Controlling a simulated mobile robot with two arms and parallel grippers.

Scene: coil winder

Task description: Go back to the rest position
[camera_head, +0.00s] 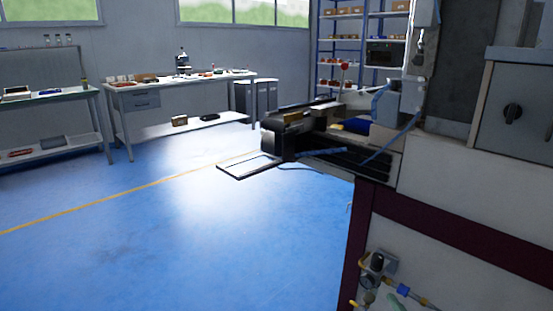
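Neither of my grippers shows in the head view, and no arm of mine can be made out. The coil winder (480,200) fills the right side, a large pale machine with a dark red band. A dark mechanism (325,150) juts out from its left side. A flat light plate with a dark rim (250,165) sticks out from that mechanism over the floor. Blue tubes run along the mechanism.
A workbench (185,84) with a microscope (182,62) and small parts stands at the back. Another bench (45,96) is at the left. Blue shelves (340,50) hold bins. The blue floor (150,230) with a yellow line is clear. Valves (378,265) protrude at the machine's lower front.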

